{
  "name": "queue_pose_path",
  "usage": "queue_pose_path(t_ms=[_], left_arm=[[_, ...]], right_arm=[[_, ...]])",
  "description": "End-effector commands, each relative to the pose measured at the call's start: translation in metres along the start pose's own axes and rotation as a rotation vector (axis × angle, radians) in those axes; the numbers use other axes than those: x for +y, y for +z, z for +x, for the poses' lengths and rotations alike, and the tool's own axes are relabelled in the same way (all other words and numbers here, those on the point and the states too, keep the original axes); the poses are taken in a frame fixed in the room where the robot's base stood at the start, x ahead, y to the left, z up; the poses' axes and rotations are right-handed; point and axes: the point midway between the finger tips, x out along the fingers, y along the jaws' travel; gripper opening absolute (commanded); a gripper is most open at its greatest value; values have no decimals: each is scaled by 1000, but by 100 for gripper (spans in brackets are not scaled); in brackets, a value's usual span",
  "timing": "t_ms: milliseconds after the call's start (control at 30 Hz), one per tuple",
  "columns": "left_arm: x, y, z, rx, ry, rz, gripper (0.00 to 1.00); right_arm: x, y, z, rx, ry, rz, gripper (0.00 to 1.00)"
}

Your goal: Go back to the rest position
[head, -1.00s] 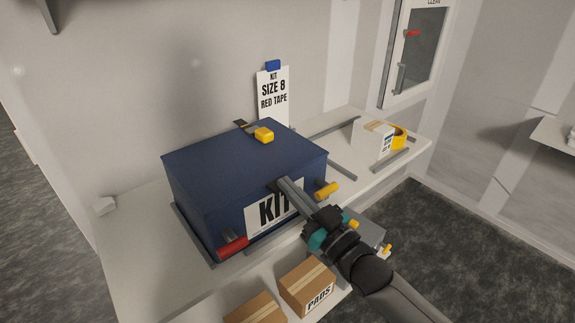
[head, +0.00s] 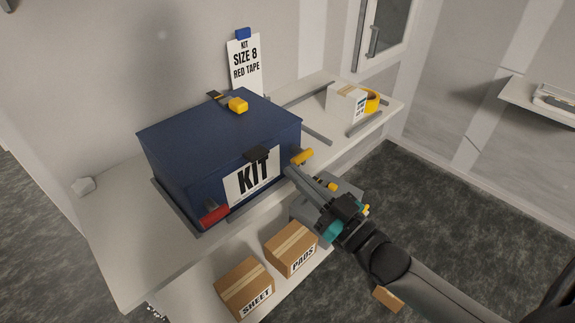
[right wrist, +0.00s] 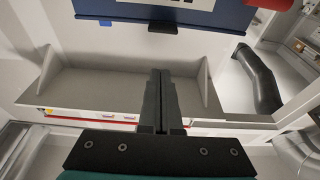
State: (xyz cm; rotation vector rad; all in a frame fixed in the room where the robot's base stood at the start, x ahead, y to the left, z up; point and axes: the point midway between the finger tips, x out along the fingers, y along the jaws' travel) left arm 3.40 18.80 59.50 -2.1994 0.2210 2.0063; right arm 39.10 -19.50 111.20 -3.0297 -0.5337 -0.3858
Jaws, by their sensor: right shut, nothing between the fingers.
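My right gripper (head: 290,174) is shut and empty in the head view, just in front of the right front corner of the blue KIT box (head: 215,140). Its closed fingers also show in the right wrist view (right wrist: 161,75), pointing toward the shelf. A small gap seems to lie between fingertips and box, but contact is hard to judge. The box is closed, with a black tab above its white KIT label (head: 251,177). My left gripper is not in view.
The box stands on a white bench (head: 120,235). Cartons marked SHEET (head: 243,285) and PADS (head: 291,247) sit on a lower shelf. A white carton (head: 345,101) and a yellow tape roll (head: 372,101) stand at the bench's right.

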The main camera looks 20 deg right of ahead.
Motion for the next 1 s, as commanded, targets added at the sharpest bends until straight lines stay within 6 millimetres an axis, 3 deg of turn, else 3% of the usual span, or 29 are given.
queue_pose_path(t_ms=[267, 367, 467, 667, 833, 1000], left_arm=[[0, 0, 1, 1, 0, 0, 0], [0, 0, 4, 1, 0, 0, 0], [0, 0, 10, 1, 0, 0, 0], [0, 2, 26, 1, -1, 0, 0], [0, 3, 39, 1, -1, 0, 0], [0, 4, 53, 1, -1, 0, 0]], right_arm=[[1, 2, -6, -4, 2, -1, 0], [6, 24, -10, -49, 24, -4, 0], [18, 73, -23, -153, 71, -13, 0], [34, 211, -84, -477, 180, -22, 0], [26, 317, -160, -773, 236, -14, 0], [-6, 404, -252, -1077, 253, 11, 0]])
